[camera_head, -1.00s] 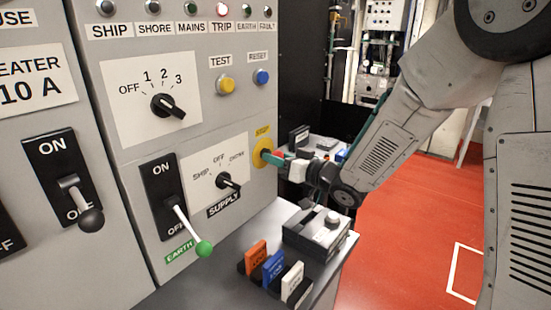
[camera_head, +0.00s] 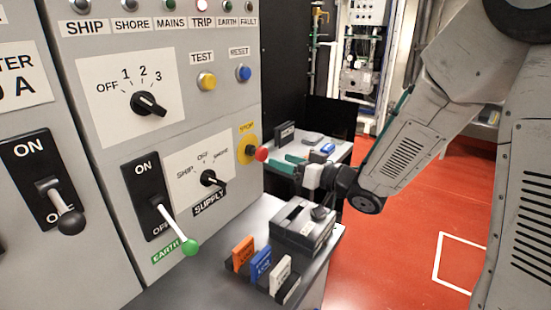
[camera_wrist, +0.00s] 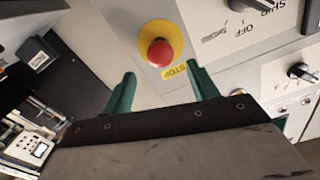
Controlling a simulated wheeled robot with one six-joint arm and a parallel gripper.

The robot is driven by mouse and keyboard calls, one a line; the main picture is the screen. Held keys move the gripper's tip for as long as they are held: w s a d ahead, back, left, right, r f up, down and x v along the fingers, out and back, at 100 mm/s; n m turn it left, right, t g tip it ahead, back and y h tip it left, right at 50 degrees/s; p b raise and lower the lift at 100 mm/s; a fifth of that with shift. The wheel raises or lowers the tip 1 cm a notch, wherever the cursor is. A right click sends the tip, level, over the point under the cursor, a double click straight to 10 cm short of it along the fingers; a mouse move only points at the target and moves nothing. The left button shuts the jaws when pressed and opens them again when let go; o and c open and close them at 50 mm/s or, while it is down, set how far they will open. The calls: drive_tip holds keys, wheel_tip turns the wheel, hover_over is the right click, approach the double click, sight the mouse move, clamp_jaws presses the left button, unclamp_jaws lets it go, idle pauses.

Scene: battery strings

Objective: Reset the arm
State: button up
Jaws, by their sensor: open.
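My gripper (camera_head: 283,164) is in front of the panel, at the red stop button (camera_head: 261,154), with its green fingers pointing toward the panel. In the wrist view my gripper (camera_wrist: 163,92) is open and empty, its two green fingers wide apart. The red stop button (camera_wrist: 160,52) on its yellow base shows just beyond and between the fingertips, apart from them. My arm (camera_head: 400,150) reaches in from the right of the head view.
The grey panel (camera_head: 225,120) carries a supply selector (camera_head: 212,179) and a green-knobbed earth lever (camera_head: 178,228). Below, a ledge holds a grey box (camera_head: 303,228) and orange, blue and white tags (camera_head: 260,265). Red floor (camera_head: 400,240) lies open at right.

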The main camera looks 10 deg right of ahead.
drive_tip(key=shift+s+d, duration=0.15)
drive_tip(key=shift+s, duration=0.05)
drive_tip(key=shift+d, duration=0.1)
drive_tip(key=s+d+r+m+g+h, duration=0.1)
drive_tip(key=s+d+m+h, duration=0.15)
drive_tip(key=d+h, duration=0.45)
drive_tip(key=s+d+r+m+g+h, duration=0.1)
drive_tip(key=s+d+r+m+h, duration=0.1)
drive_tip(key=s+d+h, duration=0.3)
drive_tip(key=s+m+g, duration=0.1)
drive_tip(key=s+g, duration=0.8)
drive_tip(key=s, duration=1.6)
drive_tip(key=shift+d+g+h, duration=0.15)
drive_tip(key=shift+g+h, duration=0.15)
drive_tip(key=shift+h, duration=0.1)
